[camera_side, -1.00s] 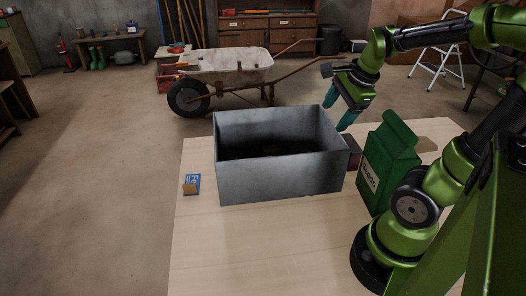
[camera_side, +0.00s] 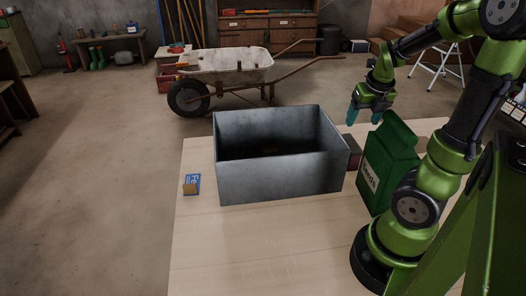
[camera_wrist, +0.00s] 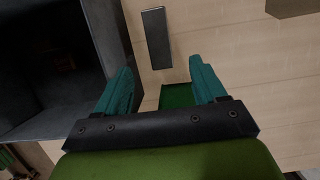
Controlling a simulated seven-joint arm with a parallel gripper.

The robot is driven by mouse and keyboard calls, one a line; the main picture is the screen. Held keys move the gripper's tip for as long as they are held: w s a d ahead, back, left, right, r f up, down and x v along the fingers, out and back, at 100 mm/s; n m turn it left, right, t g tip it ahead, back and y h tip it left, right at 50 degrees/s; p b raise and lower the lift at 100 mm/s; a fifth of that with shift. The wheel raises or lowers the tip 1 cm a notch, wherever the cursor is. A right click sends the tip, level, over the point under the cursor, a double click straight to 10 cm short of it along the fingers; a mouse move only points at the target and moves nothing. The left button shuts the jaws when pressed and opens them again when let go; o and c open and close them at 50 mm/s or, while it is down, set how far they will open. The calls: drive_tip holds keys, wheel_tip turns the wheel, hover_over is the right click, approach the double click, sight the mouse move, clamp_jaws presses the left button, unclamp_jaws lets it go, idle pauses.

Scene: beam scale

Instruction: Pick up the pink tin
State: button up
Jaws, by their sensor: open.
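I cannot make out a pink tin in either view. My gripper (camera_side: 360,115) is open and empty, fingers pointing down, above the far right part of the table beyond the grey metal box (camera_side: 265,180). In the wrist view its two teal fingers (camera_wrist: 160,80) are spread apart, with a dark green patch (camera_wrist: 177,96) visible between them. The box wall (camera_wrist: 105,35) is to the left there. The inside of the box is dark; a small brownish thing (camera_side: 271,150) shows faintly in it.
A green seed bag (camera_side: 388,165) stands right of the box. A dark reddish block (camera_side: 353,151) is partly hidden behind the box corner. A small blue-and-tan item (camera_side: 192,184) lies left of the box. The table's front (camera_side: 265,245) is clear. A wheelbarrow (camera_side: 225,65) stands beyond.

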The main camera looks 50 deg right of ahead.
sight(351, 143)
drive_tip(key=x, duration=0.7)
drive_tip(key=shift+d+f, duration=0.15)
drive_tip(key=shift+f, duration=0.15)
drive_tip(key=shift+x, duration=2.55)
drive_tip(key=shift+w+f, duration=0.15)
drive_tip(key=shift+f, duration=0.1)
drive_tip(key=shift+c, duration=0.3)
drive_tip(key=c, duration=1.1)
